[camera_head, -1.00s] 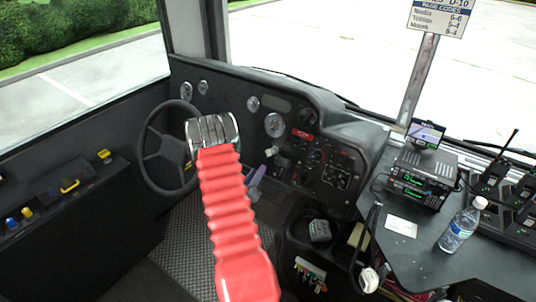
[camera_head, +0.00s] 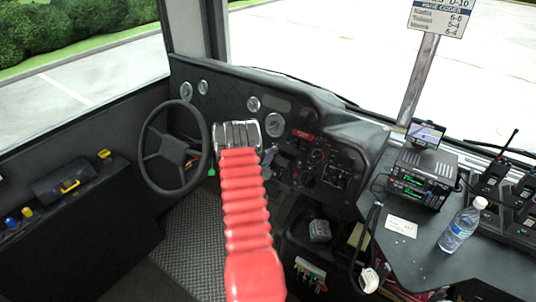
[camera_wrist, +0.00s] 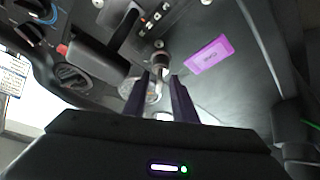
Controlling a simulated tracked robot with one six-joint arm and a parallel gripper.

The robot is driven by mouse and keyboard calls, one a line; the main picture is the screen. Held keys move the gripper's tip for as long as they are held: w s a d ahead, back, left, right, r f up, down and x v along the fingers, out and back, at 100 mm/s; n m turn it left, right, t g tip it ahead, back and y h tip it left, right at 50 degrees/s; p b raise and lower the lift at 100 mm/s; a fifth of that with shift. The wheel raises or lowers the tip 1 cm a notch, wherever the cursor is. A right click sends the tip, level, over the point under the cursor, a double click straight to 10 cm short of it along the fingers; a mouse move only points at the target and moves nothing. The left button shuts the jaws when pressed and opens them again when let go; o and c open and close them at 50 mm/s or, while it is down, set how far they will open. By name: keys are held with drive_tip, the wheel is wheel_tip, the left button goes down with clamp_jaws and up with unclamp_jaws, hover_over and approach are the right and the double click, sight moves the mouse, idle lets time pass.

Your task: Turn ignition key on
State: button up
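The ignition (camera_wrist: 160,60), a small metal cylinder, stands out from the dark dashboard panel in the wrist view. A thin light piece extends from it toward me and looks like the key, but it is too small to be sure. My gripper (camera_wrist: 160,78) has its two dark purple fingers apart, one on each side of this piece, with no clear contact. In the head view, my red arm and wrist hide most of the gripper, and the ignition cannot be made out there.
A purple label (camera_wrist: 208,53) is right of the ignition, and a dark lever handle (camera_wrist: 105,55) is left of it. The steering wheel (camera_head: 147,152) is left of my arm. A radio (camera_head: 424,180) and a bottle (camera_head: 462,225) stand on the right console.

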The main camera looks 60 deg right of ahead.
drive_tip(key=shift+w+d, duration=0.1)
drive_tip(key=shift+d, duration=0.9)
drive_tip(key=shift+c, duration=0.6)
clamp_jaws()
